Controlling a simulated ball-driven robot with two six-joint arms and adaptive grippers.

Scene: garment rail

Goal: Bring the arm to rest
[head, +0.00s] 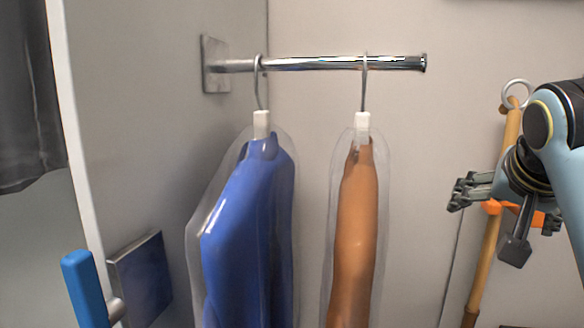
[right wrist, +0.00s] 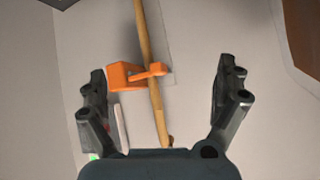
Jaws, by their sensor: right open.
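My right gripper (head: 482,222) is at the right of the head view, in front of the wall and a wooden pole. Its fingers are spread and empty in the right wrist view (right wrist: 163,100). A blue garment in a clear cover (head: 245,235) and an orange-brown garment in a clear cover (head: 355,235) hang by hooks from the chrome rail (head: 310,63). The right gripper is to the right of both garments and apart from them. My left gripper is not in view.
The wooden pole (head: 490,255) stands against the wall, held by an orange clip (right wrist: 135,75). A blue handle (head: 85,290) and a dark square plate (head: 142,280) are at lower left. Dark cloth (head: 28,100) hangs at far left. Space between the orange-brown garment and the right gripper is clear.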

